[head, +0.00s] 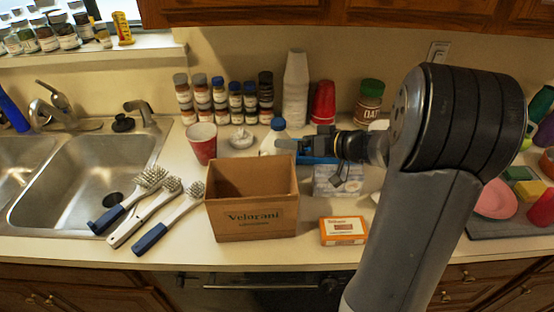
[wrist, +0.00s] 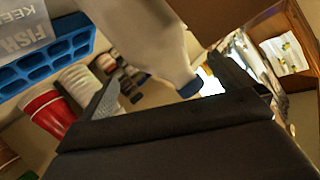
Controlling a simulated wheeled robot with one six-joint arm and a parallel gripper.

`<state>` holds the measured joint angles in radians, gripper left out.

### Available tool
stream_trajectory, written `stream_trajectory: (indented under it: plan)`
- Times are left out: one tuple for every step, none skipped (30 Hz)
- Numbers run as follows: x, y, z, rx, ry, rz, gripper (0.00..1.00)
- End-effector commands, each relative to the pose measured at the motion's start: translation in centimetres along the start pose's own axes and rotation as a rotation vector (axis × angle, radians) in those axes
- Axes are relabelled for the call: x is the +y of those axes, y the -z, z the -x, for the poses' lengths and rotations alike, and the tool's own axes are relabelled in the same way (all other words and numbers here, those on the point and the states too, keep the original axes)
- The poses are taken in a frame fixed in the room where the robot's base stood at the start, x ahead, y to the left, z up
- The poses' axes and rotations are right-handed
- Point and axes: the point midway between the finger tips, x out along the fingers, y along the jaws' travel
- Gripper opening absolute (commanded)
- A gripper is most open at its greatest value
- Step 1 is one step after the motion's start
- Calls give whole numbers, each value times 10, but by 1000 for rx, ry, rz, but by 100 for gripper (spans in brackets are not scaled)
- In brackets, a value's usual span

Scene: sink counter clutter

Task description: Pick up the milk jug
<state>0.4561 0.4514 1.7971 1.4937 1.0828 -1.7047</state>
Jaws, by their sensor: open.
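The milk jug (head: 268,144) is white with a blue cap and stands behind the cardboard box, its lower part hidden by the box. In the wrist view the white jug (wrist: 150,35) comes in from the top, its blue cap lying between the two dark fingers in the picture. My gripper (head: 291,147) is open at the jug's right side, close to it. In the wrist view my gripper (wrist: 170,85) shows no clear contact with the jug, and I cannot tell how deep the jug sits between the fingers.
The open cardboard box (head: 252,224) stands in front of the jug. A blue tray (head: 318,159) lies under my gripper, with a pale package (head: 338,181) beside it. A red cup (head: 202,143) stands left. Spice jars (head: 219,104), white stacked cups (head: 295,90) and red cups (head: 323,102) line the back.

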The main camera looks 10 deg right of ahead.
Motion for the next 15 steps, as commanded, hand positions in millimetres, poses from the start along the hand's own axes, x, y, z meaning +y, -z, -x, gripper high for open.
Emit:
stream_trajectory:
  plan:
    - [-1, 1, -6, -2, 2, 0, 100]
    - [-1, 0, -8, -2, 1, -1, 100]
    - [0, 0, -10, -2, 0, -1, 100]
    - [0, 0, -12, -2, 0, -1, 100]
    - [0, 0, -13, -1, 0, -2, 100]
    - [-1, 1, -15, -1, 1, -1, 100]
    - [-1, 1, -18, -2, 1, -1, 100]
    - [-1, 2, -20, -3, 2, -2, 100]
    - [-1, 2, -25, -3, 2, -4, 100]
    - [-1, 3, -29, -4, 2, -3, 100]
    - [-1, 3, -33, -4, 2, -3, 100]
    - [-1, 4, -38, -3, 2, -4, 100]
    - [-1, 3, -42, -4, 3, -3, 100]
    - [0, 3, -46, -4, 2, -2, 100]
    - [0, 3, -51, -2, 1, -2, 100]
